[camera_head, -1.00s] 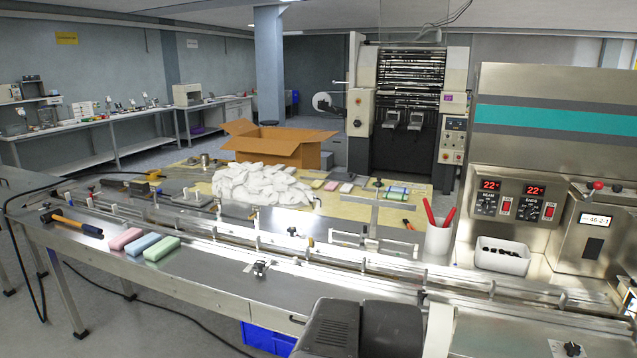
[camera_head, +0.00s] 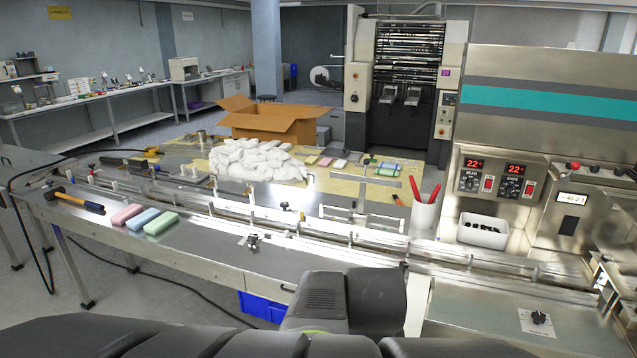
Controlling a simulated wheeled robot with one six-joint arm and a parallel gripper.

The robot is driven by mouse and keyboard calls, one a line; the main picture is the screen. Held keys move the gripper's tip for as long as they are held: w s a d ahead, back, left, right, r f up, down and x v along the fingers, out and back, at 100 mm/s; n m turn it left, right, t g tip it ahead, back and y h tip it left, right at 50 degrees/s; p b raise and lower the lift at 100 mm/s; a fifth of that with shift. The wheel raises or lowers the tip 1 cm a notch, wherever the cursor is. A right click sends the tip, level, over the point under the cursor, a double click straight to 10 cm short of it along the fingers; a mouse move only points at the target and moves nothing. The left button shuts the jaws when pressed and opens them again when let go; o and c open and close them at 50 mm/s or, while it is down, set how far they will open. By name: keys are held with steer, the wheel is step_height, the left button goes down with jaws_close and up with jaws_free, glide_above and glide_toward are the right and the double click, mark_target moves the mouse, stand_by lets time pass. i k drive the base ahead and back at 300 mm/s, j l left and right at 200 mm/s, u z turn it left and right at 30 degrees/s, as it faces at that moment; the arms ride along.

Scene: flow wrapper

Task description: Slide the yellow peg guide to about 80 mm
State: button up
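I cannot pick out a yellow peg guide for certain. The long steel infeed channel (camera_head: 335,238) with its rails and small clamps runs across the bench from back left to front right. A small clamp with a dark knob (camera_head: 253,242) sits at the bench's front rail, and another dark knob (camera_head: 285,206) stands on the far side of the channel. No scale reading is legible. Dark links of my arm fill the bottom middle and bottom left, and hide part of the front edge. My gripper does not show.
Pink, blue and green bars (camera_head: 143,220) lie on the bench at left, beside a hammer (camera_head: 75,201). White cloth (camera_head: 255,160) and a cardboard box (camera_head: 270,122) are behind the channel. A cup with red markers (camera_head: 425,214) and a white bin (camera_head: 482,231) stand near the wrapper.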

mark_target(433, 246)
steer(key=i+j+u, duration=0.1)
steer(key=i+j, duration=0.4)
steer(key=i, duration=0.35)
steer(key=i+j+u, duration=0.15)
steer(key=i, duration=0.3)
steer(key=i+j+u, duration=0.1)
steer(key=i+j, duration=0.2)
steer(key=i, duration=0.1)
